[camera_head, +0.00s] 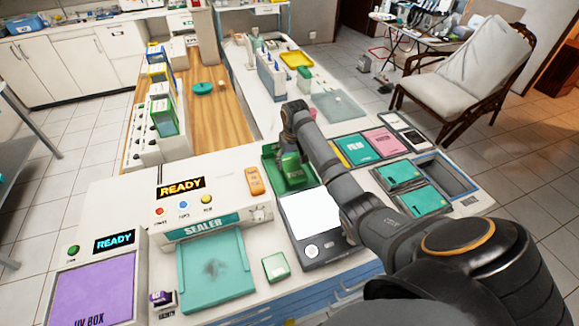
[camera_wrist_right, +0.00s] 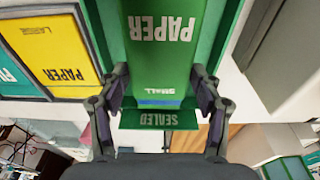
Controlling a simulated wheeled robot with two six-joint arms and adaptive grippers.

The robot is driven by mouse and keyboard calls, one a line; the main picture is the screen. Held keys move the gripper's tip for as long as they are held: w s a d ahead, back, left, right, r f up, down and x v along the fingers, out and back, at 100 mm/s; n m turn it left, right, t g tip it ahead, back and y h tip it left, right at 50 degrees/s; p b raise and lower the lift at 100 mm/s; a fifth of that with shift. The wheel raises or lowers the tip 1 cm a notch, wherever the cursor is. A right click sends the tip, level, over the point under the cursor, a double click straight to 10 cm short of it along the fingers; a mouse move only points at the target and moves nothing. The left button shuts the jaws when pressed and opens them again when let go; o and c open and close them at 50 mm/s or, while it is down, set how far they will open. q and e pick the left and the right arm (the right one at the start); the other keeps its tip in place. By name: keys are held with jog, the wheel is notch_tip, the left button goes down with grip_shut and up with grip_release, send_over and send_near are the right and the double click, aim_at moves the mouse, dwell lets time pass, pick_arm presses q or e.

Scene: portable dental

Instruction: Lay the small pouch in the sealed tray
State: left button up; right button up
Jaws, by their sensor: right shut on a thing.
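The small pouch (camera_head: 293,171), green and marked PAPER and SMALL, is in my right gripper (camera_head: 288,148). In the right wrist view the pouch (camera_wrist_right: 165,55) lies between the two fingers of the gripper (camera_wrist_right: 160,88), which is shut on it. The sealed tray (camera_head: 269,150) is green and sits behind the white-topped device. In the wrist view its SEALED label (camera_wrist_right: 150,119) and green rim show around the pouch. The pouch is over or in the tray; whether it touches the bottom I cannot tell. My left gripper is not in view.
The sealer (camera_head: 210,225) stands at front left, beside the purple-topped UV box (camera_head: 95,285). A small green block (camera_head: 275,266) lies near the front.

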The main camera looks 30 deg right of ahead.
aim_at(290, 163)
jog(key=shift+w+f, duration=0.25)
jog(key=shift+f, duration=0.05)
jog(key=shift+w+f, duration=0.15)
jog(key=shift+f, duration=0.05)
notch_tip(290, 163, down, 3)
jog(key=shift+f+p, duration=0.1)
jog(key=shift+p, duration=0.45)
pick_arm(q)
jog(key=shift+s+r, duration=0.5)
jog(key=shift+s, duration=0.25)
pick_arm(e)
jog(key=shift+d+f, duration=0.1)
jog(key=shift+f, duration=0.1)
jog(key=o, duration=1.2)
jog(key=shift+c, duration=0.2)
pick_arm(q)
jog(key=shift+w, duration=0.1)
